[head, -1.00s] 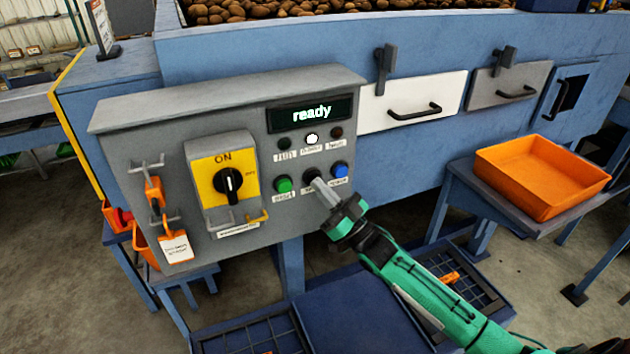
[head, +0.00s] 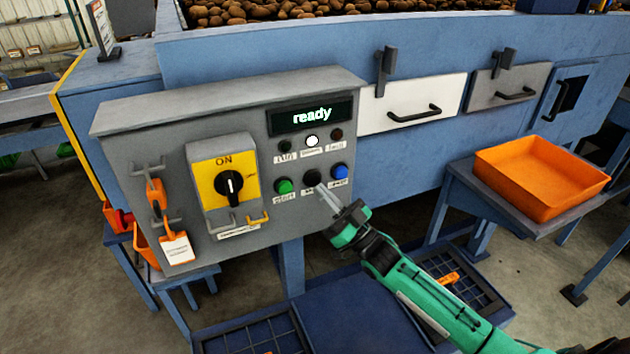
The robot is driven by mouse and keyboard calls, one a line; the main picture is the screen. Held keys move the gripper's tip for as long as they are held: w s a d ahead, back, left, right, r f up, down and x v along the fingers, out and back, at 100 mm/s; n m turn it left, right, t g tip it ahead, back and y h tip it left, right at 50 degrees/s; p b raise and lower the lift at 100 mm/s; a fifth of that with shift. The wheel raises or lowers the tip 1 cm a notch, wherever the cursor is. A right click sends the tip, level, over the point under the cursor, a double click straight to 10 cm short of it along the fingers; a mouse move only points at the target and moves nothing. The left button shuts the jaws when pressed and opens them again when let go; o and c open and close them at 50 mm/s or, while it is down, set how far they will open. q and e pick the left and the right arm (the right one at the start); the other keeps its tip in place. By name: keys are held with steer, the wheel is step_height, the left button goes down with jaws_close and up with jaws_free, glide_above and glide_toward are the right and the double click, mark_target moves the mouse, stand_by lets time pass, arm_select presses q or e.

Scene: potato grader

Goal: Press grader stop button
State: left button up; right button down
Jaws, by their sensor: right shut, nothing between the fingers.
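The grey control box (head: 130,140) carries a row of three buttons: a green one (head: 283,186), a black one (head: 313,177) and a blue one (head: 339,171). The label under the black button is partly hidden and too blurred to read. My right gripper (head: 321,187) is shut and empty, its tips just below and right of the black button; I cannot tell whether they touch it. The display (head: 311,116) reads "ready". The middle lamp (head: 312,141) is lit white. The yellow rotary switch (head: 229,187) has its black knob upright at ON. My left gripper is out of view.
An orange tray (head: 540,178) stands on a blue side table to the right. Orange tags and hooks (head: 158,195) hang on the box's left side. White and grey drawers (head: 410,103) with handles sit above right. Potatoes (head: 330,8) lie in the hopper at the top.

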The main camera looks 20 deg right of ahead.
steer(key=s+p, duration=0.1)
steer(key=s, duration=0.4)
steer(key=shift+d+p, duration=0.1)
steer(key=shift+p, duration=0.3)
steer(key=shift+f, duration=0.1)
stand_by(0.6)
